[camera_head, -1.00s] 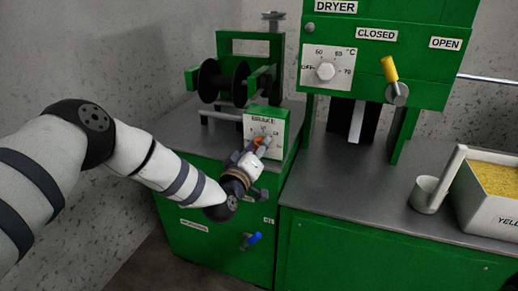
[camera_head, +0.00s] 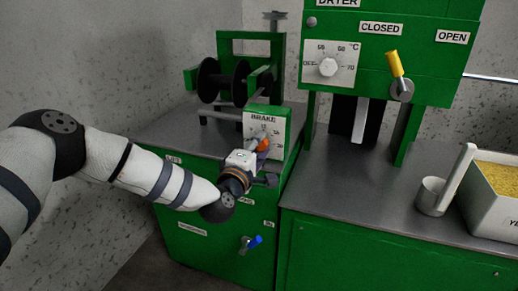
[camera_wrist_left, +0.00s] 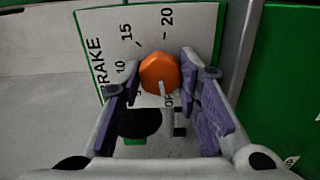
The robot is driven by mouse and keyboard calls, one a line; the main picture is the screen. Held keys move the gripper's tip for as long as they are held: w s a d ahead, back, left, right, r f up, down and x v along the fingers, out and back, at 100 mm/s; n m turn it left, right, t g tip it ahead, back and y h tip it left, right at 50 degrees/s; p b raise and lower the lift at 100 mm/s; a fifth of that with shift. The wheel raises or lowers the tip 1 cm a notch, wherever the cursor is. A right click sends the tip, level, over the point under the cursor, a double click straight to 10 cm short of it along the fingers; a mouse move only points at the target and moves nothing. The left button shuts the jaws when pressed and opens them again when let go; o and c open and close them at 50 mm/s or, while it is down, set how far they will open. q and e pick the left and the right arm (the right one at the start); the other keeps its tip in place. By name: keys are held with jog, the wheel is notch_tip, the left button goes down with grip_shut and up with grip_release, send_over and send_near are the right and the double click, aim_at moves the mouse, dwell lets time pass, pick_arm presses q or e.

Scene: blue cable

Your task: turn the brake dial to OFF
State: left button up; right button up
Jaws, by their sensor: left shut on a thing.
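The orange brake dial (camera_head: 263,145) is on the front of the green brake box with a white panel marked BRAKE (camera_head: 255,122). In the left wrist view the dial (camera_wrist_left: 160,73) shows between my fingers, with a pale pointer line running down the picture toward the partly hidden OFF lettering. The marks 10, 15 and 20 also show on the panel (camera_wrist_left: 190,32). My left gripper (camera_wrist_left: 162,88) is shut on the dial, with purple pads on both sides of it. In the head view my left gripper (camera_head: 256,160) partly covers the dial. My right gripper is not in view.
A black spool (camera_head: 222,82) stands behind the brake box. A blue-handled valve (camera_head: 251,242) is below on the cabinet front. To the right are the dryer's white temperature dial (camera_head: 328,67), a yellow-handled lever (camera_head: 394,67), a cup (camera_head: 431,197) and a crate of yellow grains (camera_head: 512,208).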

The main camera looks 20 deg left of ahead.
pick_arm(q)
jog(key=shift+n, duration=0.3)
dwell(0.4)
jog(key=o, duration=1.1)
jog(key=shift+o, duration=0.2)
jog(key=shift+s, duration=0.1)
jog(key=s, duration=1.1)
jog(key=shift+s+a, duration=0.25)
jog(key=shift+s, duration=0.15)
